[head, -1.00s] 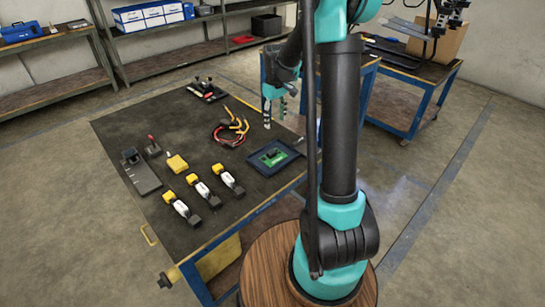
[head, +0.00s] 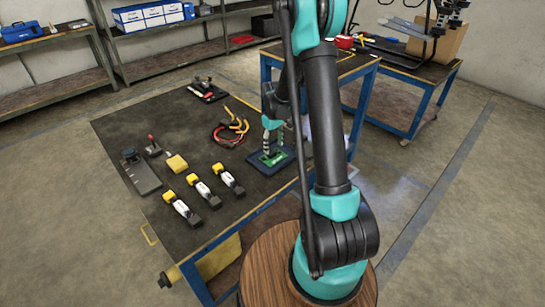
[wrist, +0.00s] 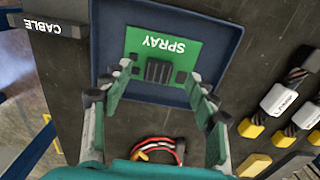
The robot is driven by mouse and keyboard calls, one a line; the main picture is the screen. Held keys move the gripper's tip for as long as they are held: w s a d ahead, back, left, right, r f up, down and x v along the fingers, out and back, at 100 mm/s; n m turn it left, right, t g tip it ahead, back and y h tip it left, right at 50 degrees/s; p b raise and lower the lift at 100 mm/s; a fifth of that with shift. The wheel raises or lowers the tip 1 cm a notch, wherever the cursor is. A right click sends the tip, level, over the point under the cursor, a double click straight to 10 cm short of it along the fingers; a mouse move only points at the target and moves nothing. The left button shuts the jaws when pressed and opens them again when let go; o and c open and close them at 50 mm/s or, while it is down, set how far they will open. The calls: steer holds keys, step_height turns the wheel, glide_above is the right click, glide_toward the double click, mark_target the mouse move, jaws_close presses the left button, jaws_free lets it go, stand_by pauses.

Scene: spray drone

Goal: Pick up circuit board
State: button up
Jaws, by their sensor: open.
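The circuit board (wrist: 190,47) is green with the word SPRAY and a dark ribbed block on it. It lies in a dark blue tray (wrist: 228,42) on the workbench. In the head view the board (head: 275,158) shows partly behind my gripper (head: 272,148), in the tray near the table's right edge. In the wrist view my gripper (wrist: 157,92) is open, its fingertips at either side of the board's near part, with nothing held between them. I cannot tell whether the fingertips touch the board or the tray.
Red, black and yellow cables (head: 232,130) lie left of the tray. Several white-and-yellow parts (head: 183,208) lie toward the table's front, with a yellow block (head: 177,163) behind them. A dark label block reading CABLE (wrist: 48,27) is beside the tray. Shelves stand at the back.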

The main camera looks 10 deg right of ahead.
mark_target(273, 152)
steer(key=shift+w+a+f, duration=0.1)
steer(key=shift+w+f, duration=0.05)
steer(key=shift+f, duration=0.8)
steer(key=shift+w+a+f, duration=0.1)
steer(key=shift+w+f, duration=0.05)
steer(key=shift+f, duration=0.75)
steer(key=shift+c, duration=0.2)
steer(key=c, duration=1.3)
